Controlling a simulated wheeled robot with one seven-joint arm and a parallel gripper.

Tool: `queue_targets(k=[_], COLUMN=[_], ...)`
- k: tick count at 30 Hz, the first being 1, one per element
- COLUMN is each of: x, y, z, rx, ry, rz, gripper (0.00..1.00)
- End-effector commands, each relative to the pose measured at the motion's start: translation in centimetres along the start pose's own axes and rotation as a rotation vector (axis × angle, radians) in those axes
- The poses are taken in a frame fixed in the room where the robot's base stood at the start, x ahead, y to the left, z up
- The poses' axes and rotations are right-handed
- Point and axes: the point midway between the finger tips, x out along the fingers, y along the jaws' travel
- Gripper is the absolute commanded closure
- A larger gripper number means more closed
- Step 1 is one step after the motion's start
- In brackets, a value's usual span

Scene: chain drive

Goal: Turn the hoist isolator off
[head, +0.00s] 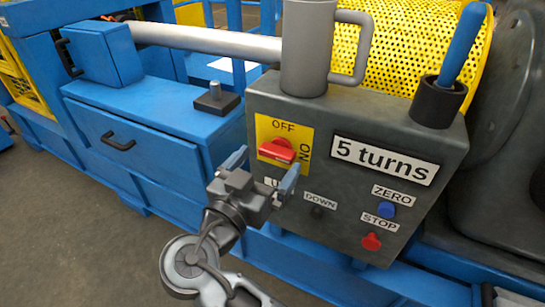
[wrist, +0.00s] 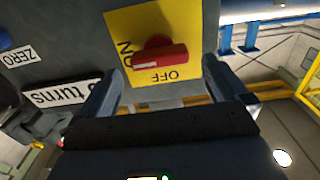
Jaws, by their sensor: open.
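The hoist isolator is a red rotary handle (head: 277,151) on a yellow plate (head: 264,128) on the grey control box's front. The plate reads OFF at the top and ON along the right side. In the wrist view, the handle (wrist: 160,57) lies roughly level, its pale mark at the end towards ON. My gripper (head: 262,171) is open and empty in front of the plate's lower part. In the wrist view, its fingers (wrist: 160,74) stand wide apart, one to each side of the handle's line. I see no contact; the remaining depth gap is hard to tell.
The box (head: 350,217) also carries a "5 turns" display (head: 383,160), a blue ZERO button (head: 387,210), a red STOP button (head: 371,241) and a dark DOWN button (head: 317,211). A grey mug (head: 305,50) and a cup holding a blue-handled tool (head: 461,45) stand on top.

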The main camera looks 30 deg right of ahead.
Motion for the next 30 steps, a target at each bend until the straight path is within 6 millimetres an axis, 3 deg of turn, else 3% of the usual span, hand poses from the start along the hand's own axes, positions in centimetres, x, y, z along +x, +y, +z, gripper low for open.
queue_targets(k=[7, 17, 30], x=[2.7, 3.1, 3.1], y=[0.0, 0.0, 0.0], z=[0.0, 0.0, 0.0], rx=[0.0, -0.001, -0.001], ry=[0.0, -0.001, -0.001], rz=[0.0, -0.002, -0.002], gripper=[0.0, 0.0, 0.41])
